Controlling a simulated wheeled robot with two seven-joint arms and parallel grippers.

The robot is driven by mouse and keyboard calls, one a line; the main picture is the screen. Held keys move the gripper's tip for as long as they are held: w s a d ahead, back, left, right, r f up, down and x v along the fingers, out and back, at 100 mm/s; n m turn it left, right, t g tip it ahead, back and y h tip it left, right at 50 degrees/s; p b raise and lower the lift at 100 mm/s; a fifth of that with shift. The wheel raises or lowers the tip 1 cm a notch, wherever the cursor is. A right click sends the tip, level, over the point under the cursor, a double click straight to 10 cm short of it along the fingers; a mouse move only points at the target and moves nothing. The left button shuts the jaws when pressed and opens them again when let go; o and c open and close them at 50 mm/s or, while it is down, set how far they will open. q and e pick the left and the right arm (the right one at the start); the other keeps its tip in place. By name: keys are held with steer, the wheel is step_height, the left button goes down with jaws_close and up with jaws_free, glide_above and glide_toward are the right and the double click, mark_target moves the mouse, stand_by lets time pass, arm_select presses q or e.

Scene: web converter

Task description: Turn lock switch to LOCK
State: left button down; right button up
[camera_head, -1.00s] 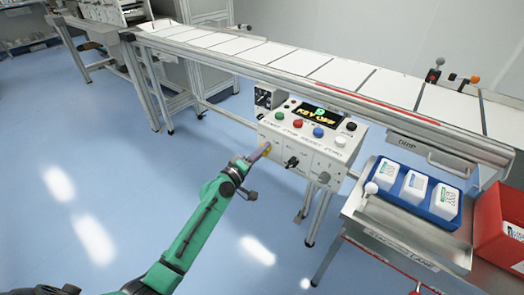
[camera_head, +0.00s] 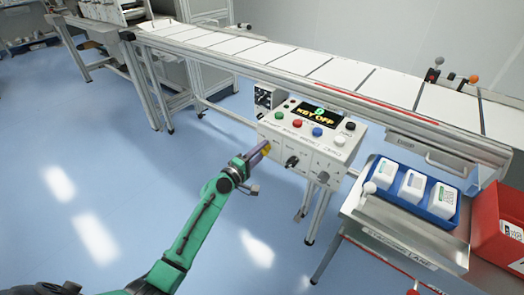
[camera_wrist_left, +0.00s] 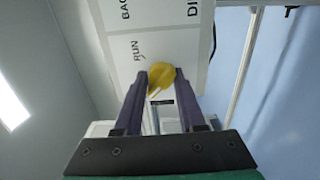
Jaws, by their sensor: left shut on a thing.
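A white control box (camera_head: 322,159) hangs at the front of the conveyor, and its display (camera_head: 315,115) reads KEY OFF. My left gripper (camera_head: 263,151) is at the left part of the box's front face. In the left wrist view its two purple fingers (camera_wrist_left: 162,82) are shut on a yellow knob (camera_wrist_left: 166,90). The printed word RUN shows beside the knob, and other labels on the panel are cut off. The word LOCK is not readable in these frames. My right gripper is not in view.
Coloured buttons (camera_head: 318,132) sit on the box top, and black switches (camera_head: 291,162) stick out of its front. The conveyor (camera_head: 290,62) runs behind. A metal side table (camera_head: 405,236) with a blue tray (camera_head: 437,217) and a red bin (camera_head: 497,215) stand right. Floor left of the arm is clear.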

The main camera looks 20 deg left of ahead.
arm_select(q)
steer(key=shift+a+r, duration=0.15)
steer(key=shift+r, duration=0.05)
steer(key=c, duration=0.5)
jaws_free()
steer(key=shift+f, duration=0.15)
steer(key=b+v, duration=0.2)
steer(key=v, duration=1.2)
steer(key=shift+s, duration=0.25)
steer(key=shift+f, duration=0.1)
